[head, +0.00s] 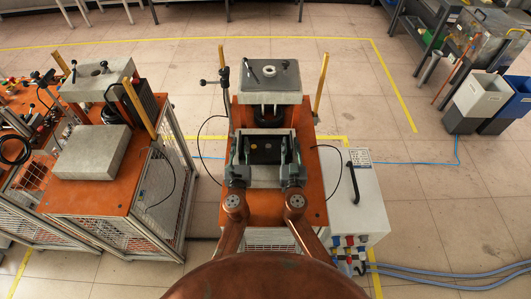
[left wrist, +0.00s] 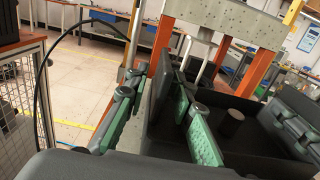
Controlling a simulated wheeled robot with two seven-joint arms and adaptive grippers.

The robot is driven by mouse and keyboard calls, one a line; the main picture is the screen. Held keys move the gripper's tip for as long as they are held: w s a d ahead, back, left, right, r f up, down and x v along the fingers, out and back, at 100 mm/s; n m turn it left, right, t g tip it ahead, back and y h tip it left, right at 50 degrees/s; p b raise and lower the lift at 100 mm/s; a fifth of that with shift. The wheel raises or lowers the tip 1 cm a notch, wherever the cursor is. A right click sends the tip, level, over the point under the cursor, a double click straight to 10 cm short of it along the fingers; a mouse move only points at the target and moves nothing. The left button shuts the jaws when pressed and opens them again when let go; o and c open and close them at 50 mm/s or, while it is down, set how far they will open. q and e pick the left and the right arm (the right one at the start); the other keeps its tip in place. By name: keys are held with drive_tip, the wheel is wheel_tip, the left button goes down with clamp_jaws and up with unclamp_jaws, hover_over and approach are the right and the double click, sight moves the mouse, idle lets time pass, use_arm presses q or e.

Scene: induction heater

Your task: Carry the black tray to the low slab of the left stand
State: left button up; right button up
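The black tray (head: 265,158) sits over a pale slab on the orange-topped middle stand, between my two grippers. In the left wrist view its near side wall (left wrist: 154,92) rises between the fingers of my left gripper (left wrist: 158,128). One green-padded finger is outside the wall with a gap, the other inside. My left gripper (head: 240,152) is open at the tray's left side. My right gripper (head: 290,152) is at its right side, its fingers apart. A dark cylinder (left wrist: 232,122) stands inside the tray. The left stand's low grey slab (head: 90,153) is bare.
A grey upper block (head: 268,78) and yellow posts (head: 321,82) stand behind the tray. The left stand (head: 125,190) has its own raised block (head: 98,80) and yellow post (head: 140,108). A floor gap separates the stands. A white box (head: 357,205) with hoses stands at the right.

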use_arm(q)
drive_tip(key=shift+s+f, duration=0.1)
drive_tip(key=shift+s, duration=0.25)
drive_tip(key=s, duration=1)
drive_tip(key=shift+s, duration=0.1)
use_arm(e)
drive_tip(key=shift+d, duration=0.1)
use_arm(q)
drive_tip(key=shift+s, duration=0.5)
use_arm(e)
drive_tip(key=shift+s, duration=0.1)
drive_tip(key=s, duration=1.1)
drive_tip(key=shift+s, duration=0.4)
